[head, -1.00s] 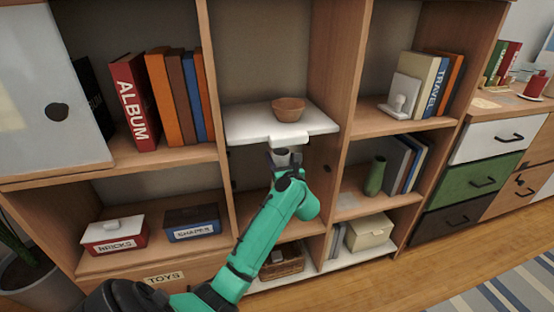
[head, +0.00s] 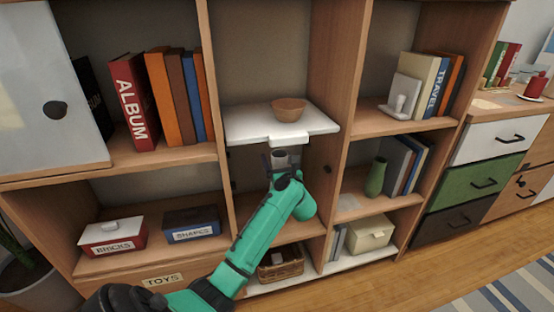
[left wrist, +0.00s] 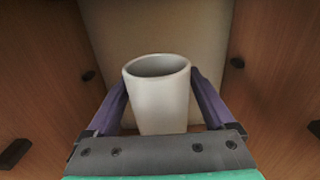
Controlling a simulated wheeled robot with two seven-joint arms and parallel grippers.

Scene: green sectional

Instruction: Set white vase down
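The white vase (left wrist: 160,98) stands upright between the two purple fingers in the left wrist view, with its dark open mouth on top. Only its upper part shows in the head view (head: 280,158). My left gripper (left wrist: 160,92) is shut on it, with a finger against each side. In the head view, my left gripper (head: 281,164) is at the middle compartment, just under the white shelf board (head: 250,128). The vase's base is hidden, so I cannot tell whether it touches the shelf below. My right gripper is not in view.
A brown bowl (head: 288,109) sits on the white board above. Wooden side walls (left wrist: 272,75) flank the compartment. A green vase (head: 375,176) stands in the compartment to the right. A wicker basket (head: 281,265) is below; a shapes box (head: 192,223) is to the left.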

